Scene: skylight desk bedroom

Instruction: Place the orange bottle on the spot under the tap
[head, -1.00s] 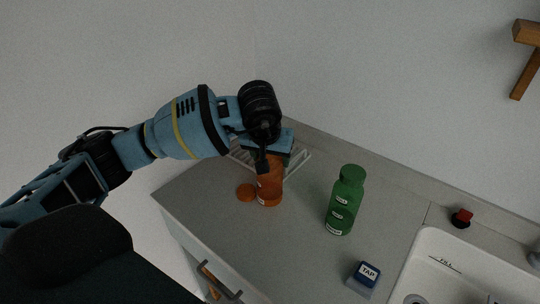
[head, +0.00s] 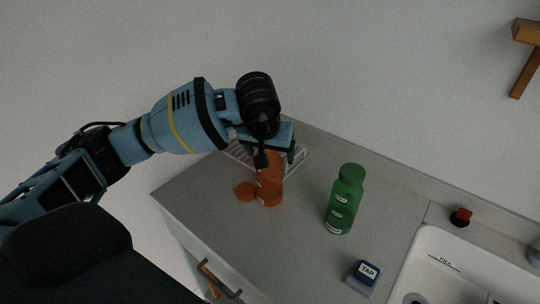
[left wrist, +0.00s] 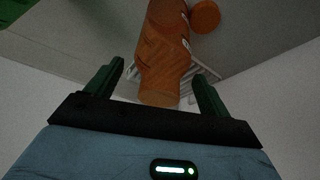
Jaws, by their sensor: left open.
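The orange bottle (head: 269,187) stands upright on the grey counter, with a round orange cap (head: 246,191) lying beside it. My left gripper (head: 276,157) is open at the bottle's upper end, with one finger in front of it in the head view. In the left wrist view the bottle (left wrist: 165,55) shows between the two spread fingers, with a gap to each. The sink (head: 438,262) is at the lower right, with a "FILL" mark on its ledge. A grey fitting (head: 534,259), perhaps the tap, is cut off at the right edge. My right gripper is not in view.
A green bottle (head: 343,205) stands between the orange bottle and the sink. A blue block labelled "TAP" (head: 367,272) is near the sink's left side. A white rack (head: 298,160) lies behind the orange bottle. A red knob (head: 461,216) is behind the sink.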

